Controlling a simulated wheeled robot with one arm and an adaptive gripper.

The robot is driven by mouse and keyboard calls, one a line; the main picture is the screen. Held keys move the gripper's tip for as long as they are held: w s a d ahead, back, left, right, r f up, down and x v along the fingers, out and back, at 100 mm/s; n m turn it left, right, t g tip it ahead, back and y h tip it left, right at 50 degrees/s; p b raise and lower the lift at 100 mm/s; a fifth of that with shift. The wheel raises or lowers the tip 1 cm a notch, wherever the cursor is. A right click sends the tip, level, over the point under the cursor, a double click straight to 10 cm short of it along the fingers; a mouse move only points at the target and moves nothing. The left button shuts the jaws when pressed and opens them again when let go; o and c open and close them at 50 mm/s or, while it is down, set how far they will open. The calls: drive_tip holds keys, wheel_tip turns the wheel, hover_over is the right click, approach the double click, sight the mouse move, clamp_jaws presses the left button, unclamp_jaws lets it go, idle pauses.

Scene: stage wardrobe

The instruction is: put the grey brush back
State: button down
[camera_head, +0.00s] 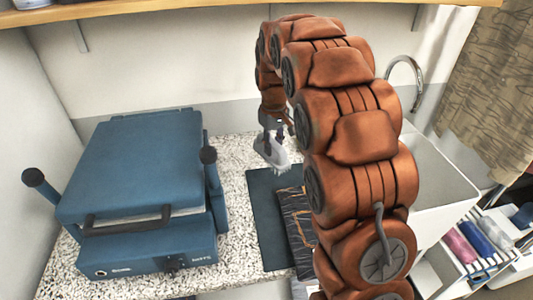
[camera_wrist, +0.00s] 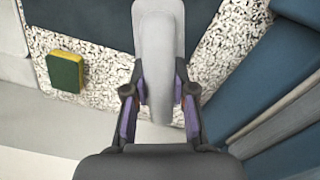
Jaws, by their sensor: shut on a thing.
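The grey brush (camera_head: 272,155) hangs in my gripper (camera_head: 270,130) above the speckled counter, beyond the dark mat in the head view. In the wrist view the brush (camera_wrist: 158,50) has a smooth, pale grey, elongated body and lies between the two purple-padded fingers (camera_wrist: 158,108). The fingers are shut on it, and it extends away from them toward the top of that view. Its underside is hidden in the wrist view. Pale bristles seem to show below it in the head view.
A large blue machine (camera_head: 135,165) stands left. A dark mat (camera_head: 262,215) bears a dark patterned folded cloth (camera_head: 298,225). A white sink (camera_head: 440,185) with a tap (camera_head: 405,68) lies right, beside a rack of rolls (camera_head: 485,240). A yellow-green sponge (camera_wrist: 65,71) rests on the counter.

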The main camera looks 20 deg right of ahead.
wheel_tip(320, 180, down, 4)
drive_tip(key=b, duration=0.2)
drive_tip(key=shift+r+b, duration=0.2)
drive_tip(key=shift+b, duration=0.1)
drive_tip(key=w+d+p, duration=0.2)
drive_tip(key=w, duration=0.5)
drive_tip(key=w+d+f+p, duration=0.1)
drive_tip(key=w+d+p, duration=0.2)
drive_tip(key=w, duration=0.4)
drive_tip(key=shift+w+d+f+p, duration=0.25)
drive_tip(key=shift+w+p, duration=0.05)
drive_tip(key=shift+w, duration=0.1)
drive_tip(key=shift+w, duration=0.15)
drive_tip(key=shift+f+p, duration=1)
drive_tip(key=shift+f, duration=0.75)
drive_tip(key=shift+f, duration=0.2)
drive_tip(key=c, duration=1)
unclamp_jaws()
drive_tip(key=shift+o, duration=0.2)
